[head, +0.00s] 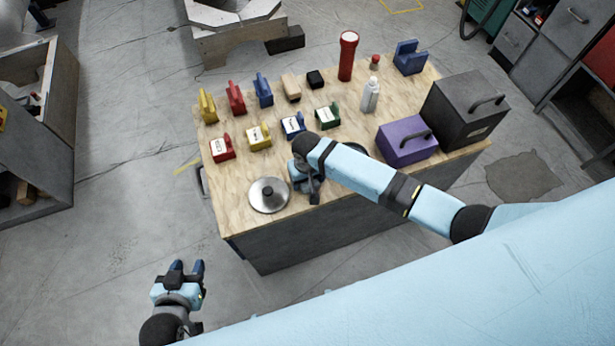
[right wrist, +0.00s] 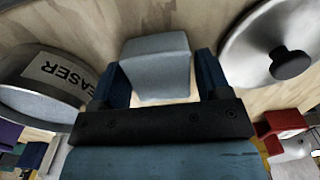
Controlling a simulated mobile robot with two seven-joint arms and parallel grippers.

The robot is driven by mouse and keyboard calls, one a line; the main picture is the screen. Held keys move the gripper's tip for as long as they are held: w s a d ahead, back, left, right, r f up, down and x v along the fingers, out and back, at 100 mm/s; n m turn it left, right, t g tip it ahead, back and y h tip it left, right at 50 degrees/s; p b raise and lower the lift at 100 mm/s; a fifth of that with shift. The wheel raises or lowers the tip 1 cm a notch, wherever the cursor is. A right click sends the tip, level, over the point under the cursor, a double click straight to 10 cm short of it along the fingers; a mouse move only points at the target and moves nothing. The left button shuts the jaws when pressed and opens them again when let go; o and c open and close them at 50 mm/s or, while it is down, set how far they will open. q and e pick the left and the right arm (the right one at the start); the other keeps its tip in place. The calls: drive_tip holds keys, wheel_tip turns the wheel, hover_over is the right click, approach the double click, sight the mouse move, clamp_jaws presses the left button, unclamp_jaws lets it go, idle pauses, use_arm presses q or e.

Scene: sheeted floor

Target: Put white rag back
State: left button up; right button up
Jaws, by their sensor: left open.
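A pale grey-white block-like thing (right wrist: 157,66), likely the white rag, stands on the wooden top in the right wrist view. My right gripper (right wrist: 160,85) has its two blue fingers on either side of it. Whether the fingers press on it I cannot tell. In the head view my right gripper (head: 308,184) is low over the front of the workbench (head: 235,210), and it hides the rag there. My left gripper (head: 187,267) is open and empty over the floor, left of the bench.
A metal lid (head: 268,195) lies just left of my right gripper. A round grey tin (right wrist: 45,85) is close on the other side. Several coloured holders, a red flashlight (head: 348,55), a white bottle (head: 370,95), a purple box (head: 406,145) and a black toolbox (head: 463,112) fill the bench.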

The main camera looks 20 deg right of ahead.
drive_tip(key=shift+o, duration=0.9)
drive_tip(key=shift+r, duration=0.1)
wheel_tip(320, 180, up, 12)
drive_tip(key=s+a+f+n+t+y, duration=0.1)
drive_tip(key=s+a+f+t+y, duration=0.1)
drive_tip(key=s+f+t+y, duration=0.45)
drive_tip(key=s+d+r+n+t+h, duration=0.1)
drive_tip(key=s+d+r+t+h, duration=0.2)
drive_tip(key=s+d, duration=0.4)
drive_tip(key=s+t, duration=0.1)
drive_tip(key=s, duration=0.2)
drive_tip(key=shift+s+r+n+p, duration=0.2)
drive_tip(key=shift+s+n+p, duration=0.15)
drive_tip(key=shift+s+n, duration=0.05)
drive_tip(key=shift+t, duration=0.25)
